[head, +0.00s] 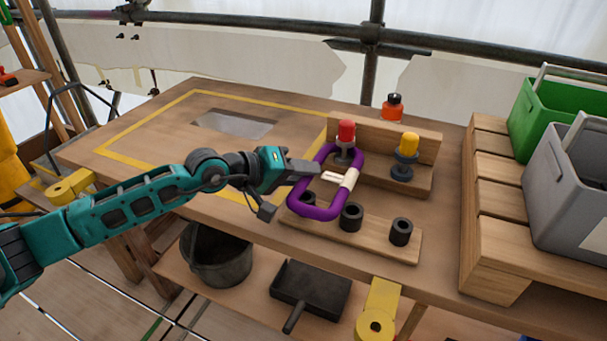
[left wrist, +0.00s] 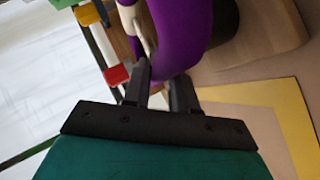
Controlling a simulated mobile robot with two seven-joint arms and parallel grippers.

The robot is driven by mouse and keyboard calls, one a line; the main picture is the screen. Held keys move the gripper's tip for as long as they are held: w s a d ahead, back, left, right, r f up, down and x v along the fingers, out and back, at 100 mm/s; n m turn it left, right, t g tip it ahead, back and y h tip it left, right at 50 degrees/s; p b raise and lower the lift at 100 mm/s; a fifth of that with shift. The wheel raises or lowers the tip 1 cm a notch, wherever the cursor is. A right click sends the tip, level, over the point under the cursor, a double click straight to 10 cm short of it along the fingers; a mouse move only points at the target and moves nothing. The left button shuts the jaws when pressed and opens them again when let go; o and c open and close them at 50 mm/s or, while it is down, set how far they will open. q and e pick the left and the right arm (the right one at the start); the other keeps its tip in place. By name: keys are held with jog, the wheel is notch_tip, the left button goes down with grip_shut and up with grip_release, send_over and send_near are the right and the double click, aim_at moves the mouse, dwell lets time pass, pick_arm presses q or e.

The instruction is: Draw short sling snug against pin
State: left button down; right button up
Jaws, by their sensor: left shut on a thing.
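A purple sling (head: 314,212) forms a closed loop with a cream sleeve (head: 350,179) on its right side. Its far end lies at a red-topped pin (head: 346,130); I cannot tell whether it passes around the pin or in front of it. Its near end hangs over the front board of black sockets. My left gripper (head: 312,169) is shut on the loop's left side. In the left wrist view the purple sling (left wrist: 182,35) runs between the fingers (left wrist: 162,92), and the red pin top (left wrist: 117,74) shows beside it. My right gripper is not in view.
A yellow-topped pin (head: 408,145) stands right of the red one on a wooden stand. Black sockets (head: 400,232) sit on a front board (head: 377,240). An orange bottle (head: 392,107) stands behind. Green (head: 560,108) and grey (head: 575,180) crates are at right. The table's left part is clear.

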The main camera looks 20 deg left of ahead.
pick_arm(q)
jog(key=c, duration=0.8)
grip_release()
jog(key=shift+b+v, duration=0.4)
jog(key=shift+v, duration=6)
jog(key=shift+a, duration=0.1)
